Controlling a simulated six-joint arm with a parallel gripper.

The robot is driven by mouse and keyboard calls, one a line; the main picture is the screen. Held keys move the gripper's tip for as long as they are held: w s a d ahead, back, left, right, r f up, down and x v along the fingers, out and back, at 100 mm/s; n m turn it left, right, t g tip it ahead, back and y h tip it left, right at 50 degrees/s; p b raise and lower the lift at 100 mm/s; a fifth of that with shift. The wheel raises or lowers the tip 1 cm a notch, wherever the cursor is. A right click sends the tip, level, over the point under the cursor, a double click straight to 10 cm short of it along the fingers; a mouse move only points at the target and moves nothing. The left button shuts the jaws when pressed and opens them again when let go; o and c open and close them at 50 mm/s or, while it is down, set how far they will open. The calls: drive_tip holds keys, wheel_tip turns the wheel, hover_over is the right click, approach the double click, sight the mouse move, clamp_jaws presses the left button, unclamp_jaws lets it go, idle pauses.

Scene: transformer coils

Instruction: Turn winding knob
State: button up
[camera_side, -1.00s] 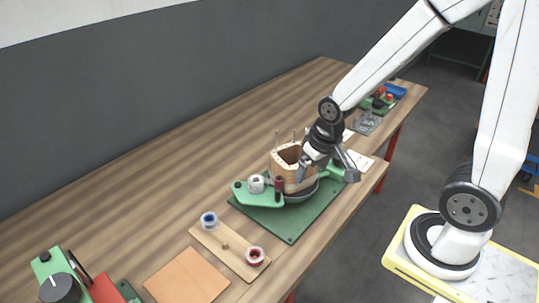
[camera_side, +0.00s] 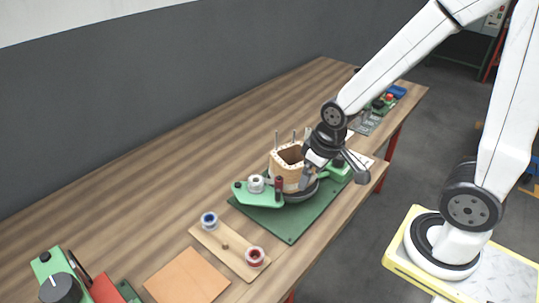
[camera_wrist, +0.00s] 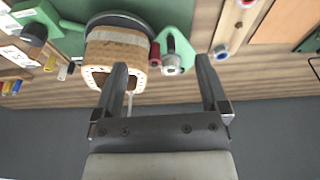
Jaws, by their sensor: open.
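The winding knob, a dark red upright handle (camera_side: 278,186), stands on the front of the green winding fixture (camera_side: 258,200), beside a white spool (camera_side: 256,184). The square wooden coil former (camera_side: 290,170) with pale winding sits on a dark round turntable (camera_side: 300,193). My gripper (camera_side: 333,172) is open and empty, close to the right of the former and apart from the knob. In the wrist view its two fingers (camera_wrist: 160,68) are spread wide; the left one overlaps the former (camera_wrist: 113,51).
A wooden board (camera_side: 230,246) with a blue spool (camera_side: 209,220) and a red spool (camera_side: 255,256) lies left of the fixture. A tan sheet (camera_side: 187,278) lies nearer the front. Upright pins (camera_side: 277,142) rise behind the former.

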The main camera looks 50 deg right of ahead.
drive_tip(key=w+d+f+n+g, duration=0.15)
drive_tip(key=w+d+n, duration=0.4)
drive_tip(key=d, duration=0.55)
drive_tip(key=n+g, duration=0.1)
drive_tip(key=n, duration=0.6)
hover_over(340, 156)
drive_tip(key=a, duration=0.1)
wheel_tip(340, 156, down, 4)
drive_tip(key=shift+w+r, duration=0.1)
drive_tip(key=shift+d+n, duration=0.25)
drive_tip(key=shift+d, duration=0.2)
drive_tip(key=shift+f, duration=0.2)
drive_tip(key=shift+f, duration=3.85)
